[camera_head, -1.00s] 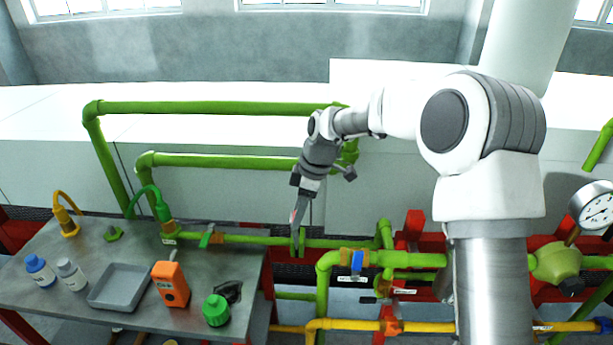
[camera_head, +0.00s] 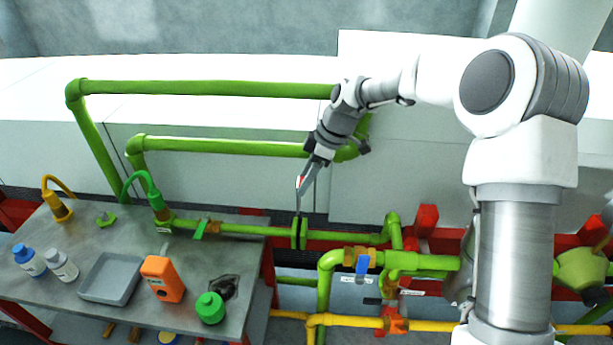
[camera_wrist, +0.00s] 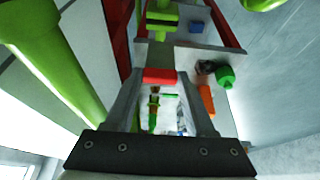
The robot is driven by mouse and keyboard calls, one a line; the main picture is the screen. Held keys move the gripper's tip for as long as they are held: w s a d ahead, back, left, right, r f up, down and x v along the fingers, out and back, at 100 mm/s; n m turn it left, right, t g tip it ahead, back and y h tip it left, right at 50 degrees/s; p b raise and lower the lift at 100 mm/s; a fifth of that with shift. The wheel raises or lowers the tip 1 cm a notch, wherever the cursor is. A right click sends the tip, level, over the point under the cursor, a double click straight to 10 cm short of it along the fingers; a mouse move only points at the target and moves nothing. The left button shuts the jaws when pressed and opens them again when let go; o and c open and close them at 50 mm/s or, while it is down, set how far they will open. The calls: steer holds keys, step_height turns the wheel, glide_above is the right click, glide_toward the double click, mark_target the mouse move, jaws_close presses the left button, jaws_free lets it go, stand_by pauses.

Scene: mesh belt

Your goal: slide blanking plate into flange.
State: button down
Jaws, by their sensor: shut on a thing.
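My gripper (camera_head: 300,188) points down over the green pipe run, just above the flange. The flange (camera_head: 299,233) is a pair of upright green discs with a narrow gap; it also shows at the top of the wrist view (camera_wrist: 161,22). My gripper is shut on the blanking plate, whose red tab (camera_wrist: 160,76) sits between the fingertips in the wrist view. A thin grey part below the tab reaches down towards the flange. I cannot tell whether its lower edge touches the discs or enters the gap.
A grey bench (camera_head: 120,252) on the left holds bottles, a grey tray (camera_head: 110,278), an orange device (camera_head: 162,278) and a green container (camera_head: 210,308). Green pipes (camera_head: 220,148) rise behind my gripper. A blue-handled valve (camera_head: 362,264) and a yellow pipe (camera_head: 440,325) lie lower right.

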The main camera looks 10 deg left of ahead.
steer(key=shift+f+b, duration=2.25)
steer(key=shift+f, duration=0.6)
steer(key=shift+f+b, duration=2.65)
steer(key=shift+f, duration=0.7)
steer(key=shift+c, duration=0.8)
jaws_free()
steer(key=shift+r, duration=0.1)
steer(key=p+v, duration=0.1)
steer(key=v, duration=1.6)
steer(key=shift+d+r, duration=0.1)
steer(key=shift+r, duration=0.15)
